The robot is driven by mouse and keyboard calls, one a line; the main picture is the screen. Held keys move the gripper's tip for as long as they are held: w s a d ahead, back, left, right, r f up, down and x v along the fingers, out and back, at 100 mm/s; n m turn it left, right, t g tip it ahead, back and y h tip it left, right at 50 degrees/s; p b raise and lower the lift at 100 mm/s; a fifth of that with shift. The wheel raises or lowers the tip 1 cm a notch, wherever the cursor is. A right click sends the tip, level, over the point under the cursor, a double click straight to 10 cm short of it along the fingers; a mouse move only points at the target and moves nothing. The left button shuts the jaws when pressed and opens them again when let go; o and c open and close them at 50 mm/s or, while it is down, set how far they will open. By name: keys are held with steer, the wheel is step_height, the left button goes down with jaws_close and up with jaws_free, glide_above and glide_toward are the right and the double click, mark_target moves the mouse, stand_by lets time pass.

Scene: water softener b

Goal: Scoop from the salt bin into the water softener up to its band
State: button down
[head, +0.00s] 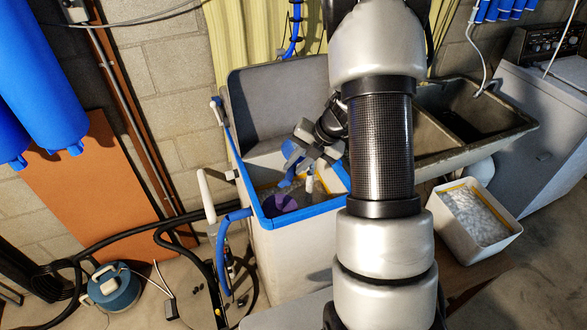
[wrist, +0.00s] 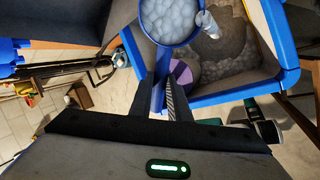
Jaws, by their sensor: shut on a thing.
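The water softener is a grey tank with a blue rim (head: 300,215) and a raised lid, at the middle of the head view. Grey salt (wrist: 215,60) shows inside it, with a yellow band (wrist: 243,32) on the inner wall and a purple part (wrist: 181,73) at one side. My gripper (wrist: 163,88) is shut on the handle of a blue scoop (wrist: 161,65). The scoop is over the tank opening and holds white salt pellets (wrist: 171,18). In the head view my arm hides part of the tank. The salt bin (head: 463,236) is white, with white salt in it, at the right.
A stone sink (head: 435,135) stands behind and right of the tank. Hoses (head: 232,225) and a white-handled pipe (head: 205,195) run along its left side. A blue canister (head: 112,290) is on the floor at left. A white appliance (head: 545,120) stands far right.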

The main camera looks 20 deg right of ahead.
steer(key=shift+s+d+f+t+y+b, duration=0.15)
steer(key=shift+t+y+b, duration=0.35)
steer(key=shift+b, duration=1.55)
steer(key=shift+d+y+b, duration=0.2)
steer(key=shift+y+b, duration=0.3)
steer(key=shift+b, duration=0.75)
